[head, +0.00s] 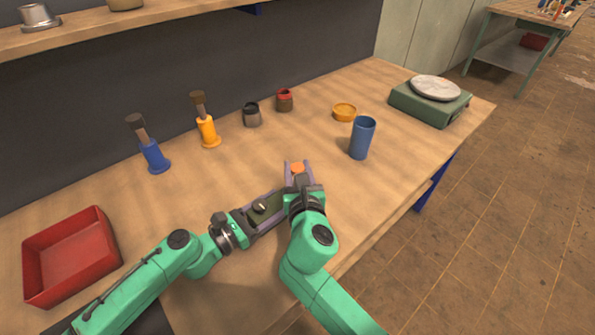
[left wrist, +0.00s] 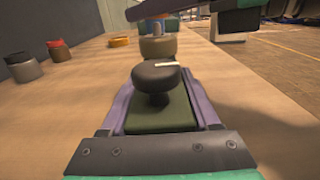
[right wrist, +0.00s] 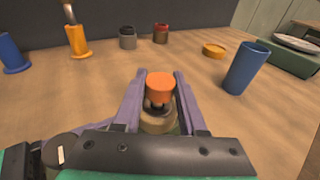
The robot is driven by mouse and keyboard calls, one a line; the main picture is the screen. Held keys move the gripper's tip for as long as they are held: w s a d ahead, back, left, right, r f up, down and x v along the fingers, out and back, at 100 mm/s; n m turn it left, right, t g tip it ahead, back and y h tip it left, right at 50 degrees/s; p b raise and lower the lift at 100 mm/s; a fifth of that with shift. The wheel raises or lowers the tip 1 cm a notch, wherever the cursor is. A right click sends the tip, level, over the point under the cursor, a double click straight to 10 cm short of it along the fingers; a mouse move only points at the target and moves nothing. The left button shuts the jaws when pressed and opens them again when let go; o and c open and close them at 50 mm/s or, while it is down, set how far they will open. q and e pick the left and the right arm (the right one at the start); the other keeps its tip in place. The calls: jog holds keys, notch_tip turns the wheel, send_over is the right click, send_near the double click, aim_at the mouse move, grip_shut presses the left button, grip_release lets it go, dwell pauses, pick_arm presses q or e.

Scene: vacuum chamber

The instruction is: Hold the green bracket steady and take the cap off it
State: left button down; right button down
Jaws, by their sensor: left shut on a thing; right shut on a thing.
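The green bracket (left wrist: 160,116) lies between the fingers of my left gripper (left wrist: 156,84), which is shut on it; it also shows in the head view (head: 254,217). A black knob (left wrist: 154,76) with a white mark stands on the bracket. Beyond the knob is a round tan part (left wrist: 158,47). The orange cap (right wrist: 160,87) is between the fingers of my right gripper (right wrist: 161,75), which is shut on it; it also shows in the head view (head: 297,168). A dark piece shows between cap and tan part in the right wrist view. I cannot tell whether the cap still touches the bracket.
A blue cup (head: 362,138), an amber dish (head: 344,112) and a green scale (head: 430,103) stand to the right. Blue (head: 152,158) and yellow (head: 207,132) brush holders and two jars stand behind. A red tray (head: 70,256) is at left. Bare table lies between.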

aim_at(252, 221)
jog(key=shift+r, duration=0.2)
jog(key=shift+r, duration=2)
pick_arm(q)
jog(key=shift+c, duration=0.2)
grip_release()
jog(key=shift+s+a+f, duration=0.1)
jog(key=shift+s+a, duration=0.15)
jog(key=shift+a, duration=0.15)
pick_arm(e)
jog(key=shift+f, duration=0.25)
pick_arm(q)
jog(key=b+v, duration=0.2)
jog(key=v, duration=0.7)
jog(key=shift+s+a+b, duration=0.25)
jog(key=shift+b, duration=0.1)
pick_arm(e)
notch_tip(252, 221, down, 2)
jog(key=shift+f, duration=0.1)
pick_arm(q)
jog(key=shift+s+a, duration=0.4)
jog(key=shift+a, duration=0.2)
jog(key=shift+s, duration=0.1)
pick_arm(e)
jog(key=shift+s+f, duration=0.1)
jog(key=shift+f, duration=0.05)
